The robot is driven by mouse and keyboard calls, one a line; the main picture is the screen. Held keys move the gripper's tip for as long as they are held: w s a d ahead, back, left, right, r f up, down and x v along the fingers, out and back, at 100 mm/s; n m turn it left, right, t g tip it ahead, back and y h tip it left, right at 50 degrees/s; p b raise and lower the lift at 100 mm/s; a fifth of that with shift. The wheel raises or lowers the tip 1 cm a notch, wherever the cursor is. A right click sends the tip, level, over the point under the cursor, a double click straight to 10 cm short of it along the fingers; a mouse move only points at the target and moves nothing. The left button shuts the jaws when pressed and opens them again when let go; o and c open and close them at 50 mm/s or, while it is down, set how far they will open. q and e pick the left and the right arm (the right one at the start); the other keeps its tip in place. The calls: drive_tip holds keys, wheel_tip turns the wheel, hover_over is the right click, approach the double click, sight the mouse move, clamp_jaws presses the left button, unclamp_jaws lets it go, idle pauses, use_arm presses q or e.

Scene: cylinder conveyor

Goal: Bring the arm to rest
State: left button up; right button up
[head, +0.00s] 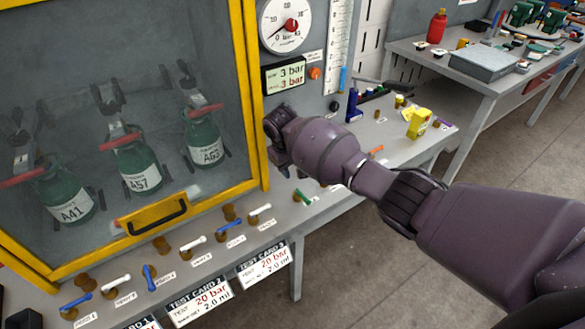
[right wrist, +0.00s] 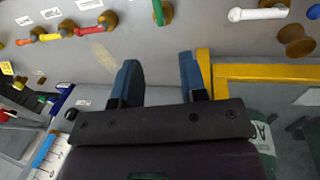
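My right arm (head: 480,225) reaches in from the right in the head view. Its gripper (head: 279,134) is beside the right edge of the yellow-framed cabinet, above the grey bench, partly hidden by its own wrist. In the right wrist view the two blue fingers of the gripper (right wrist: 158,75) stand apart with nothing between them. The grey bench surface shows beyond the fingertips, and the yellow frame (right wrist: 270,72) is close to the right finger. My left gripper is not in view.
Green cylinders (head: 134,165) stand behind the cabinet's closed window. Coloured lever valves (head: 194,240) line the bench front. A pressure gauge (head: 288,24) and display (head: 285,75) are on the wall behind. A yellow box (head: 419,123) is on the bench right of the gripper. Open floor (head: 360,270) lies in front.

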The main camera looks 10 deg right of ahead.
drive_tip(key=s+f+y, duration=0.1)
drive_tip(key=s+f, duration=0.1)
drive_tip(key=f, duration=0.1)
drive_tip(key=s+f+t, duration=0.1)
drive_tip(key=s+f, duration=0.2)
drive_tip(key=s+a+f+t+y, duration=0.1)
drive_tip(key=s+f, duration=0.1)
drive_tip(key=f, duration=0.2)
drive_tip(key=shift+s+y, duration=0.25)
drive_tip(key=shift+y, duration=0.05)
drive_tip(key=s+d+f+t+y, duration=0.2)
drive_tip(key=s+f+t, duration=0.15)
drive_tip(key=s, duration=0.45)
drive_tip(key=s+d+r+m+t+h, duration=0.1)
drive_tip(key=s+d+r+t, duration=0.1)
drive_tip(key=s+d, duration=0.3)
drive_tip(key=s+d+r+m+t+h, duration=0.1)
drive_tip(key=s+d, duration=0.5)
drive_tip(key=s, duration=0.8)
drive_tip(key=shift+d+r+m+t+h, duration=0.25)
drive_tip(key=shift+r+m+t+h, duration=0.15)
drive_tip(key=shift+r+t, duration=0.65)
